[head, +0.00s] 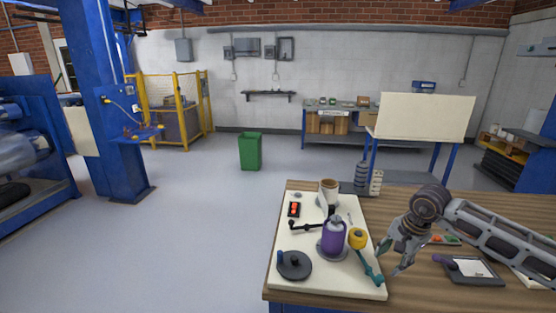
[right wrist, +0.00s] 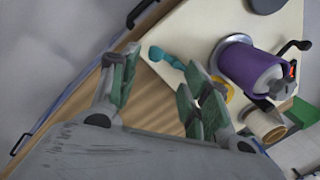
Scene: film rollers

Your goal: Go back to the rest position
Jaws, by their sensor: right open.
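My right gripper (head: 392,262) reaches in from the right in the head view, above the wooden table (head: 420,200) at the right edge of a white board (head: 315,286). Its fingers are apart and empty, and they show in the right wrist view (right wrist: 155,95) too. On the board stands a purple roller (head: 334,237), also seen in the right wrist view (right wrist: 247,70). My left gripper is not in view.
The board also bears a black disc (head: 294,265), a red switch (head: 294,209) and a pale cup (head: 328,188). A purple-handled item with a framed plate (head: 474,270) lies right of my gripper. A green bin (head: 250,151) stands beyond the table. The floor at left is clear.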

